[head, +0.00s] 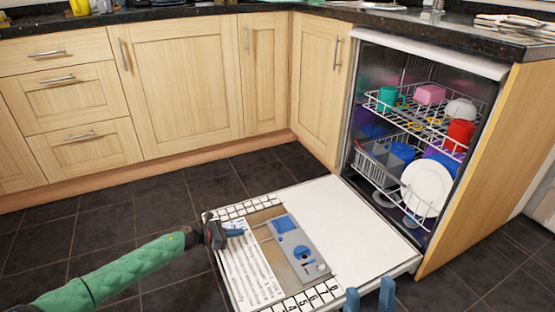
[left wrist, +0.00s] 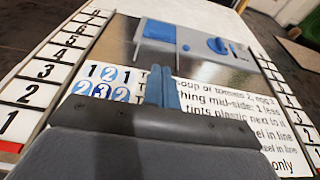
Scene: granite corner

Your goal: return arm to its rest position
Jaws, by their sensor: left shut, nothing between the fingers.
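My left arm comes in from the left in a green sleeve. Its gripper (head: 236,232) is over the left part of the open dishwasher door (head: 345,228). In the left wrist view the two blue fingers of this gripper (left wrist: 160,88) are together, with nothing between them. I cannot tell whether the fingertips touch the door. My right gripper (head: 370,298) shows only as two blue fingertips at the bottom edge of the head view. They stand apart and nothing shows between them.
The dishwasher's upper rack (head: 420,118) holds cups and bowls; the lower rack (head: 378,186) holds a white plate (head: 427,188) and a grey basket (head: 385,160). Wooden cabinets (head: 180,85) line the back under a dark countertop (head: 150,14). The dark tiled floor (head: 130,220) is clear.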

